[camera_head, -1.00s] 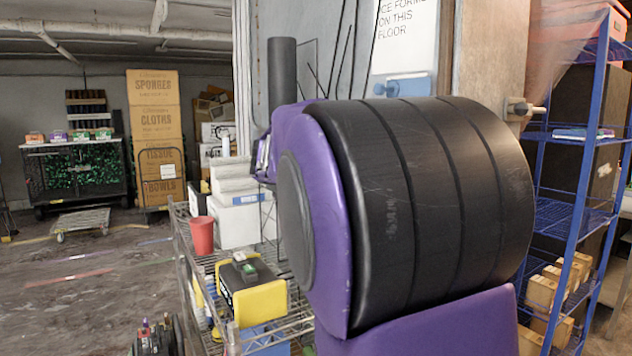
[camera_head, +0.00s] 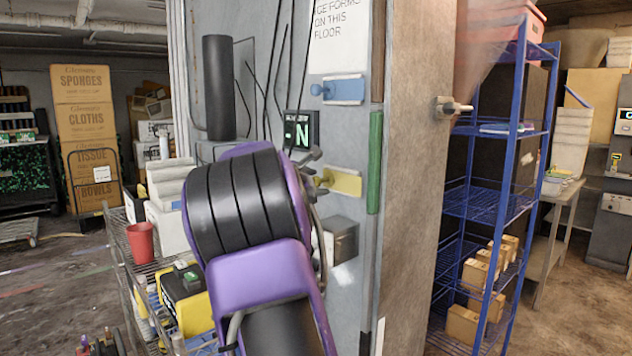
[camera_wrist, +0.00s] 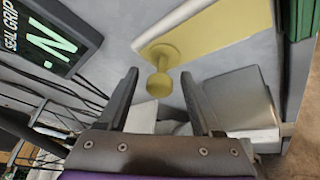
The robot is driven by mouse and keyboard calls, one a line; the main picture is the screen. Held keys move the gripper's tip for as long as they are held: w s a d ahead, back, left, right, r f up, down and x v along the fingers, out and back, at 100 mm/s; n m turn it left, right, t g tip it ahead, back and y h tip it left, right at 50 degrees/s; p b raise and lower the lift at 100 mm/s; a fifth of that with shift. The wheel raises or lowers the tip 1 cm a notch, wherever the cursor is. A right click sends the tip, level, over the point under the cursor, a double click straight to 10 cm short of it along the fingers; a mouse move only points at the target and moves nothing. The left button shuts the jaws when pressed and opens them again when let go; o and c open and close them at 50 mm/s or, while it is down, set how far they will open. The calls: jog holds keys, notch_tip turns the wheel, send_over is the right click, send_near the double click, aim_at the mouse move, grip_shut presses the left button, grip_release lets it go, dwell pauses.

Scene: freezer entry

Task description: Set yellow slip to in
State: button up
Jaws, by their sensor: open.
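The yellow slip is a flat yellow plate (camera_head: 345,182) with a round yellow knob (camera_head: 322,179) at its left, on the grey wall panel. In the wrist view the yellow plate (camera_wrist: 205,33) lies against a white backing, and its knob (camera_wrist: 158,82) sticks out toward me. My gripper (camera_wrist: 158,102) is open, with one dark finger on each side of the knob in that view. I see no contact with the knob, and I cannot tell how deep it sits between the fingers. In the head view my gripper (camera_head: 314,172) is partly hidden behind my own arm.
A blue slip (camera_head: 345,90) of the same kind is above. A dark display (camera_head: 300,131) with a green N is left of the yellow slip. A green vertical strip (camera_head: 375,165) is right of it, and a grey box (camera_head: 342,238) below. A wire rack (camera_head: 125,255) stands left.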

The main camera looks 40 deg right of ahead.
grip_shut()
dwell(0.3)
dwell(1.1)
